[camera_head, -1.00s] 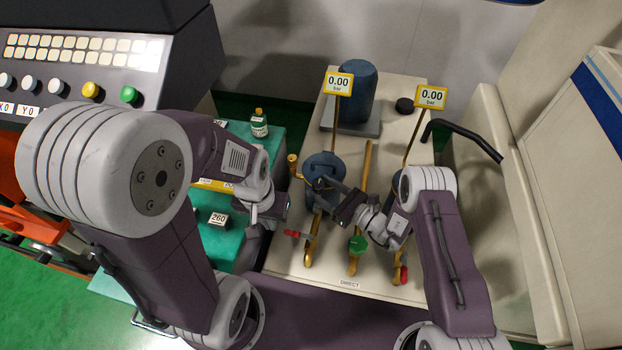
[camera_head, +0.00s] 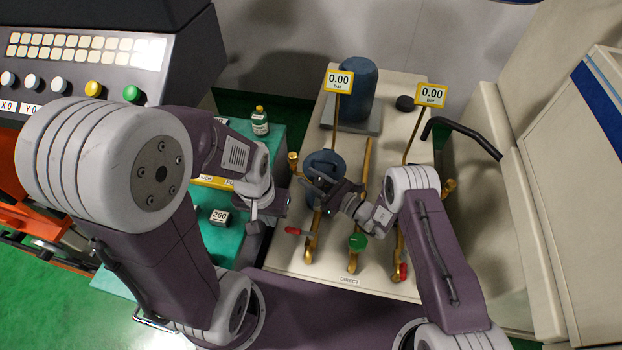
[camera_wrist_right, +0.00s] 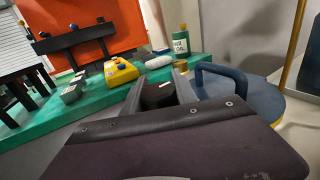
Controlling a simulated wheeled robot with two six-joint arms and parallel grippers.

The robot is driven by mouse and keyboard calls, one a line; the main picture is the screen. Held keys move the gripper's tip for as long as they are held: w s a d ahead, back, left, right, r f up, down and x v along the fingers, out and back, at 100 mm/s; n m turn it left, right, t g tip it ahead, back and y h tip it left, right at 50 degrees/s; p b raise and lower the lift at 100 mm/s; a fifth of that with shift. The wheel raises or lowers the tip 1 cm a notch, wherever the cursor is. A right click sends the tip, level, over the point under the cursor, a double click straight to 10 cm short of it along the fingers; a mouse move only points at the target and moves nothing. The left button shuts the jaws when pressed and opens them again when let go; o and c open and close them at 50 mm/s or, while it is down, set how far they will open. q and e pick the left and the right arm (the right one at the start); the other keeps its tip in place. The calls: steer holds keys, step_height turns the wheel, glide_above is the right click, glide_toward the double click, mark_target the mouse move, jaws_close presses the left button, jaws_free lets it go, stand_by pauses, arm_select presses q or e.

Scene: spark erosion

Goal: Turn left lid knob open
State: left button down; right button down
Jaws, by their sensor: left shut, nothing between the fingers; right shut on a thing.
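The left lid (camera_head: 326,161) is a round dark blue cover on a canister below the left 0.00 bar gauge. In the right wrist view the lid (camera_wrist_right: 246,98) shows with a raised bar handle (camera_wrist_right: 232,72). My right gripper (camera_head: 314,188) is at the lid's near left edge. In the wrist view its fingers (camera_wrist_right: 160,92) are shut on a small dark piece beside the lid, apparently the lid knob (camera_wrist_right: 158,95); the fingers partly hide it. My left gripper (camera_head: 284,204) is shut and empty, left of the canister and lower.
Two gauges, left (camera_head: 339,80) and right (camera_head: 431,95), rise on thin brass pipes. A red-handled valve (camera_head: 296,231) and a green valve knob (camera_head: 357,242) stand in front of the canister. A bottle (camera_head: 260,122) stands on the green bench at left.

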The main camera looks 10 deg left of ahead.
steer(key=n+g+b, duration=0.3)
steer(key=g+b, duration=0.1)
steer(key=b, duration=0.1)
steer(key=s+n+g+b, duration=0.1)
steer(key=n+g+b, duration=0.2)
steer(key=g+b, duration=0.2)
steer(key=s+n+g+b, duration=0.1)
steer(key=n+g+b, duration=0.2)
steer(key=b, duration=0.3)
steer(key=shift+s+g+y+b, duration=0.15)
steer(key=shift+g+y+b, duration=0.25)
steer(key=shift+g, duration=0.4)
steer(key=shift+r, duration=0.1)
steer(key=c, duration=1)
jaws_free()
steer(key=shift+o, duration=0.2)
steer(key=r, duration=0.2)
steer(key=d+r, duration=0.1)
steer(key=r, duration=0.2)
steer(key=shift+s+d, duration=0.1)
steer(key=shift+d, duration=0.1)
steer(key=s+d+r, duration=0.3)
steer(key=d+r, duration=0.3)
steer(key=d, duration=0.3)
steer(key=shift+d+p, duration=0.4)
